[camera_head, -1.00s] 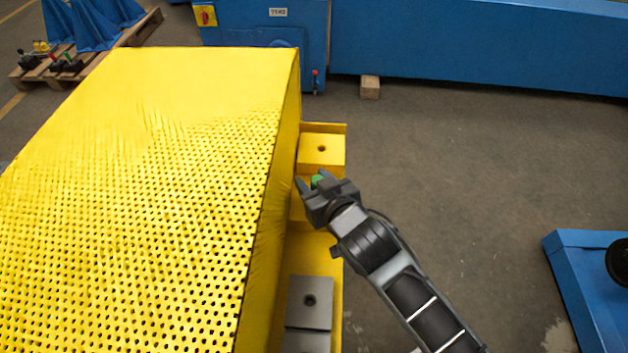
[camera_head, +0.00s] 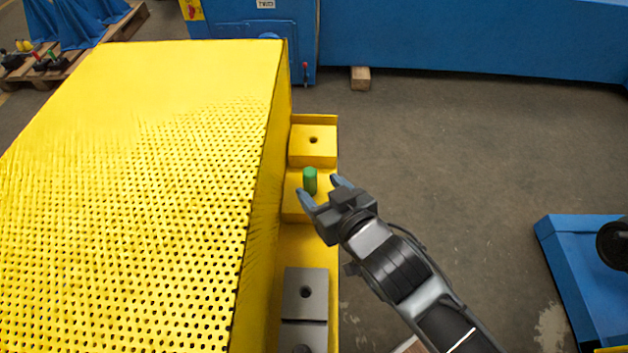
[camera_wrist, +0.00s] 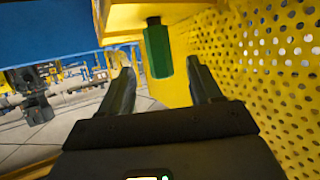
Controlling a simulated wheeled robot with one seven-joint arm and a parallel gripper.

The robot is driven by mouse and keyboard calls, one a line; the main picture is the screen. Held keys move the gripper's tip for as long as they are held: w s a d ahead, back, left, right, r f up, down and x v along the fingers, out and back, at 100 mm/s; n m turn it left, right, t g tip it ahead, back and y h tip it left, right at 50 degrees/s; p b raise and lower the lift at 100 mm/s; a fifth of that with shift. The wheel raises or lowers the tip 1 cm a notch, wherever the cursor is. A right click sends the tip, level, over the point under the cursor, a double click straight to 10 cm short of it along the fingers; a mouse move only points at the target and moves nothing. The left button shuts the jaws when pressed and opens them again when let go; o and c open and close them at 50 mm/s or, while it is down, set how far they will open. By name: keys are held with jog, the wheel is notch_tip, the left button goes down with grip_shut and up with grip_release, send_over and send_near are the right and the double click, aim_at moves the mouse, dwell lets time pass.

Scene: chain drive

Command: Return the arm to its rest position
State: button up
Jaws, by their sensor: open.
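My gripper (camera_head: 322,190) is open and empty beside the yellow perforated guard (camera_head: 150,190). My arm reaches in from the lower right.
A yellow block with a hole (camera_head: 313,142) and a grey block with a hole (camera_head: 304,292) sit along the guard's side. A blue machine (camera_head: 450,40) runs along the back. A blue base (camera_head: 585,270) stands at the right. Open floor (camera_head: 450,160) lies between.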

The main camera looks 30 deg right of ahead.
jog(key=shift+s+r, duration=0.15)
jog(key=shift+s, duration=0.15)
dwell(0.4)
jog(key=shift+s, duration=0.35)
jog(key=s+r, duration=0.5)
jog(key=s, duration=0.8)
jog(key=s+r+n+t+y, duration=0.1)
jog(key=s+r, duration=0.4)
jog(key=s, duration=0.9)
jog(key=shift+d+r, duration=0.15)
jog(key=shift+d, duration=0.1)
